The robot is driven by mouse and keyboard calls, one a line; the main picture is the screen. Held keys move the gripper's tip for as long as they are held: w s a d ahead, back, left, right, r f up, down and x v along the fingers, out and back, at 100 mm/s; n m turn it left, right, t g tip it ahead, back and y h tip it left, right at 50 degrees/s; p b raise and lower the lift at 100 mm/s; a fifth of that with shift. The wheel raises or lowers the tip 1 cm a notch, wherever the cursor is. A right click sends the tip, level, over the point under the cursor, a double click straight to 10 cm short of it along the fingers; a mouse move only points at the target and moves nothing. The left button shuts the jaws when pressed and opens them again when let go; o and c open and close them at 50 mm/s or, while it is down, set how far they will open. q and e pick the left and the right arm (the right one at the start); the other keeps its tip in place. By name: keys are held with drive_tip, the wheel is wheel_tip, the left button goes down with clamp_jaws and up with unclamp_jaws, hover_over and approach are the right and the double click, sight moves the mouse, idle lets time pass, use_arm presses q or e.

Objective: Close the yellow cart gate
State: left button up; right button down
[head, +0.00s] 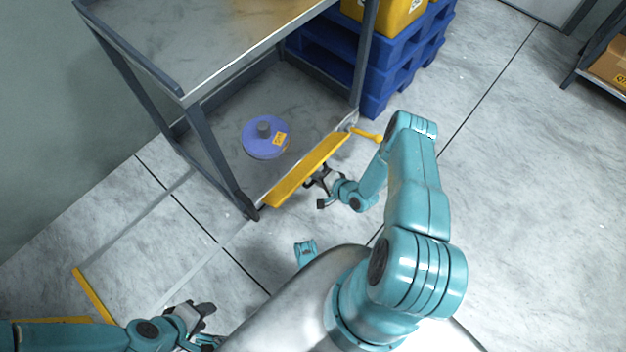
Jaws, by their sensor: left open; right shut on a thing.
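The yellow gate (308,168) is a long flat bar at the lower front edge of the grey metal cart (226,171). It spans most of the opening between the front left leg and the front right leg. My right gripper (318,179) is shut on the gate near its middle, from the near side; its fingertips are partly hidden. A small yellow handle-like piece (366,134) sticks out at the gate's right end, by the right leg. Whether the gate is latched cannot be told. My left gripper (206,322) is open and empty, low in the picture, well away from the cart.
A blue-purple spool (265,138) with an orange label lies on the cart's lower shelf behind the gate. Blue pallets (393,62) with a yellow bin (388,14) stand behind the cart. A grey wall (45,130) is at left. The tiled floor right of my arm is clear.

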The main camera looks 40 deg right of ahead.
drive_tip(key=r+g+p, duration=0.1)
drive_tip(key=w+r+g, duration=0.1)
drive_tip(key=g, duration=0.1)
drive_tip(key=r+g+p, duration=0.1)
drive_tip(key=r+g, duration=0.1)
drive_tip(key=shift+w+a+p, duration=0.15)
drive_tip(key=shift+w+p, duration=0.2)
drive_tip(key=shift+w+r+b, duration=0.4)
drive_tip(key=shift+w+r, duration=0.5)
drive_tip(key=shift+w, duration=0.2)
drive_tip(key=shift+w+r, duration=0.1)
drive_tip(key=shift+w, duration=0.05)
drive_tip(key=c, duration=1.2)
unclamp_jaws()
drive_tip(key=shift+c, duration=0.2)
drive_tip(key=shift+r, duration=0.1)
drive_tip(key=a+p+v, duration=0.1)
drive_tip(key=p+v, duration=0.4)
drive_tip(key=v, duration=1.1)
drive_tip(key=shift+d+p, duration=0.25)
drive_tip(key=shift+p, duration=0.15)
